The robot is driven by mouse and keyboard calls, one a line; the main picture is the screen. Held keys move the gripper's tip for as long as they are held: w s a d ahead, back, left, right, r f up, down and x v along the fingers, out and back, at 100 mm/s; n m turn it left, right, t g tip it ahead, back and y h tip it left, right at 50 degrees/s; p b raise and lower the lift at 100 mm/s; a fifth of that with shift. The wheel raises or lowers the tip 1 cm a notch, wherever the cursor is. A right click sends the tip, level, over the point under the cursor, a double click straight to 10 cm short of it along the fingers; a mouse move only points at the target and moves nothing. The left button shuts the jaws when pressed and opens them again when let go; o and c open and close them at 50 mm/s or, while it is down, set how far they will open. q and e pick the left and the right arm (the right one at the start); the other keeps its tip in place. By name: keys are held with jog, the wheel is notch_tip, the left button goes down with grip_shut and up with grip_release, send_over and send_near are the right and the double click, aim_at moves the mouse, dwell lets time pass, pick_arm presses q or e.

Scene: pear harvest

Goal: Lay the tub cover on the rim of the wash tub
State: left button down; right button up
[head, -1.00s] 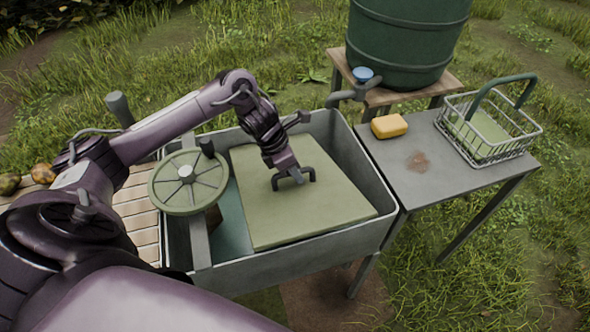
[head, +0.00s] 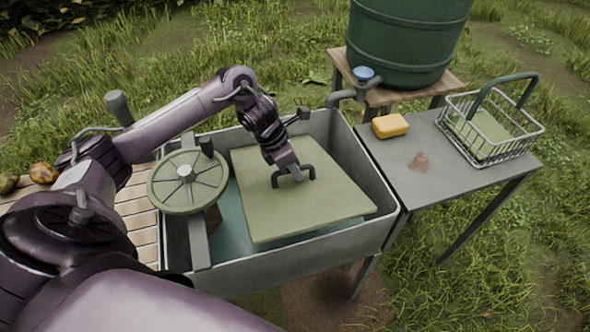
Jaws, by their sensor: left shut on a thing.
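The tub cover (head: 320,205) is a flat, pale green square board with a dark handle on top. My left gripper (head: 290,176) is shut on that handle and holds the cover over the wash tub (head: 265,272). The tub is a grey rectangular basin with water showing along the cover's left and front edges. The cover looks smaller than the opening and slightly tilted. I cannot tell whether any of its edges touch the rim. My right gripper is not in view.
A green hand wheel (head: 188,182) on a grey bar stands at the tub's left side. A side table (head: 440,180) at the right bears a yellow sponge (head: 389,126) and a wire basket (head: 490,130). A green barrel (head: 408,45) with a tap stands behind.

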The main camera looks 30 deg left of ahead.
aim_at(282, 178)
pick_arm(q)
jog(key=shift+w+a+f+b, duration=0.15)
jog(key=shift+w+a+b, duration=0.2)
jog(key=shift+w+b, duration=0.1)
dwell(0.3)
jog(key=c, duration=1.3)
grip_release()
jog(key=shift+s+f, duration=0.1)
jog(key=v, duration=0.8)
jog(key=shift+f, duration=0.1)
